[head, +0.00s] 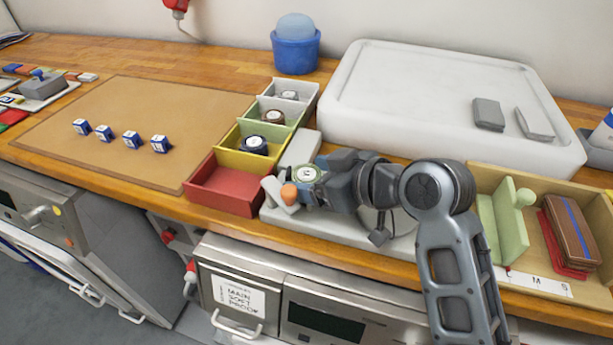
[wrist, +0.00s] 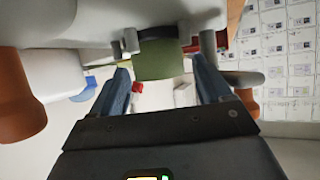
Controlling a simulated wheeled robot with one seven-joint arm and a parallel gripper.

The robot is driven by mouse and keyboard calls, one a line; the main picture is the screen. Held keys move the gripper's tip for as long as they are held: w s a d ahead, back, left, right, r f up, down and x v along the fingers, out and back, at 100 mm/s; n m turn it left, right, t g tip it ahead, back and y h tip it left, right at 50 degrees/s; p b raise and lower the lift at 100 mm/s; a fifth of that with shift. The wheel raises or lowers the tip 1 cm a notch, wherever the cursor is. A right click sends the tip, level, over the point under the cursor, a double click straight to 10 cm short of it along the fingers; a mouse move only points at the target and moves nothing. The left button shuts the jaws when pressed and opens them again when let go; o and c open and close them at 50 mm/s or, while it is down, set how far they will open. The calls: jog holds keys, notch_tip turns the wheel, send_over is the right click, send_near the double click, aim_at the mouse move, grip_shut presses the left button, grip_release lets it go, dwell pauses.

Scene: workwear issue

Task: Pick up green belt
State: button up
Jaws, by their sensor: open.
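The green belt (head: 307,174) looks like a small coil with a pale round face, on a pale grey stand beside the coloured bins in the head view. In the wrist view the green belt (wrist: 160,62) shows as a green block with a dark edge, between and slightly beyond the fingertips. My gripper (head: 318,184) is right at the belt, reaching from the right. In the wrist view my gripper (wrist: 161,76) is open, with gaps between its fingers and the green belt. Part of the stand is hidden behind my gripper.
The red bin (head: 225,190) is empty; the yellow bin (head: 229,153) holds a dark blue coil. A large white tray (head: 420,110) lies behind; a wooden box (head: 490,182) is right. The brown mat (head: 110,165) has free room.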

jog(key=shift+c, duration=0.2)
jog(key=c, duration=0.9)
